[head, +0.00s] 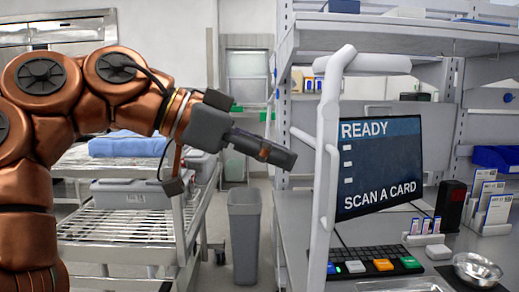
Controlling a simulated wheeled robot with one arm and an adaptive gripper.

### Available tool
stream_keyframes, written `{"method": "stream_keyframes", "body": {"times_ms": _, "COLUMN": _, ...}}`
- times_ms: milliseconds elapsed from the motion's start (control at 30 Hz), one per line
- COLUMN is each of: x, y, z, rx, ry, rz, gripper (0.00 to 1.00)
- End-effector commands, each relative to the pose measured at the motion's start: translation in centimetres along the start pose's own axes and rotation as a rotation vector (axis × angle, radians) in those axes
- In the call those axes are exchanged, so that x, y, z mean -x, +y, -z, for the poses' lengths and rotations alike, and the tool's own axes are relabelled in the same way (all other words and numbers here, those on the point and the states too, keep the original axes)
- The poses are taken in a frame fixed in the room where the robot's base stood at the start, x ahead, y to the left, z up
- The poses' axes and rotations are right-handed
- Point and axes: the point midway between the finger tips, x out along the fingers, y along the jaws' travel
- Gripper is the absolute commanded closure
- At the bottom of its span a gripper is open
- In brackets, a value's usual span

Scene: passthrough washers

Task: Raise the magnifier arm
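A white jointed tubular arm (329,150), which I take to be the magnifier arm, stands upright at the left front of the workbench. A short upper bar (378,63) runs right from near its top, and a short stub points left at mid height. No lens can be made out for certain. My gripper (285,158) comes in from the left, pointing right and slightly down. Its tips are close to the left of the white arm at the height of the stub; I cannot tell whether they touch. The fingers are seen side-on, so their opening is hidden.
A monitor (379,165) reading "READY / SCAN A CARD" stands behind the white arm. A keypad (375,263), a metal bowl (478,270) and card holders (490,205) are on the bench. A wire cart (125,228) and a grey bin (244,240) stand left.

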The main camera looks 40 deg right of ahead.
Motion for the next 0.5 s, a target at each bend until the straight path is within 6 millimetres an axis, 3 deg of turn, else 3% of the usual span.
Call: {"method": "stream_keyframes", "body": {"times_ms": 500, "x": 1.2, "y": -0.3, "z": -0.2, "rx": 0.002, "ry": 0.01, "rz": -0.001, "gripper": 0.76}}
